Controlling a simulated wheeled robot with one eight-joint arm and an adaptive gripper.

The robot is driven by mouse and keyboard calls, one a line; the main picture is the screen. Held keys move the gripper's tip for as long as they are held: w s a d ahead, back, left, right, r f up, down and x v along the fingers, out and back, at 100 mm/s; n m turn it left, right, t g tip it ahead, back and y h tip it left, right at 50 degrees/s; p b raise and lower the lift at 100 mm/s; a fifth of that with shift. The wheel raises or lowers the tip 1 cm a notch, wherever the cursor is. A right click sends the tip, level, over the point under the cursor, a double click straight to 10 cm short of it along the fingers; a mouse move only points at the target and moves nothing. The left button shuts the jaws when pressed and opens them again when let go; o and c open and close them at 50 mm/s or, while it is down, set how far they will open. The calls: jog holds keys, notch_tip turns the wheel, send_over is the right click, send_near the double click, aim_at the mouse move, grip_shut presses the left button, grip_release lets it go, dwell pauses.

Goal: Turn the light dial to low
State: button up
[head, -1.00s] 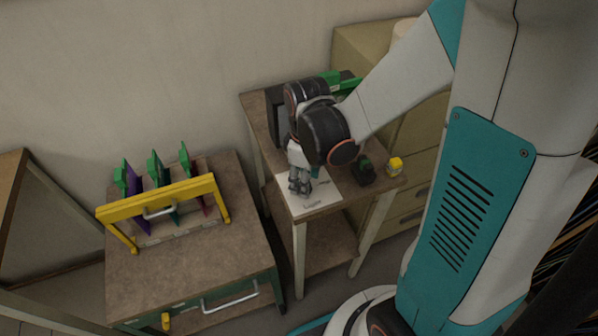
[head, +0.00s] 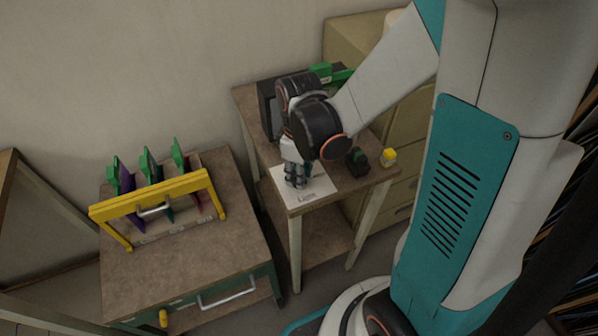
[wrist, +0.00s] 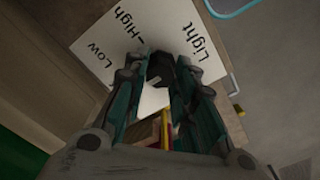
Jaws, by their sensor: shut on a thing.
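The light dial is a dark knob (wrist: 160,70) on a white panel (wrist: 143,35) lettered "Light", "High" and "Low" in the wrist view. In the head view the panel (head: 322,188) lies on the small table's front part, and my gripper hides the dial. My gripper (head: 296,183) points down over the panel. In the wrist view my gripper (wrist: 163,83) has its two fingers around the dial, shut on it. The "High" and "Low" words lie left of the dial and "Light" lies above right. The dial's pointing direction cannot be made out.
A small black object (head: 357,159) and a yellow-topped item (head: 388,157) stand right of the panel on the table (head: 283,193). A dark box (head: 267,110) stands behind my gripper. A yellow rack (head: 152,198) with green-handled pieces stands on the left cabinet (head: 180,262).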

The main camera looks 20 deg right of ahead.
jog(key=m, duration=0.4)
jog(key=shift+m+b, duration=0.4)
jog(key=shift+m, duration=1.8)
jog(key=o, duration=1.1)
jog(key=shift+r, duration=0.15)
notch_tip(320, 180, up, 12)
jog(key=shift+s+f, duration=0.1)
jog(key=shift+f, duration=0.05)
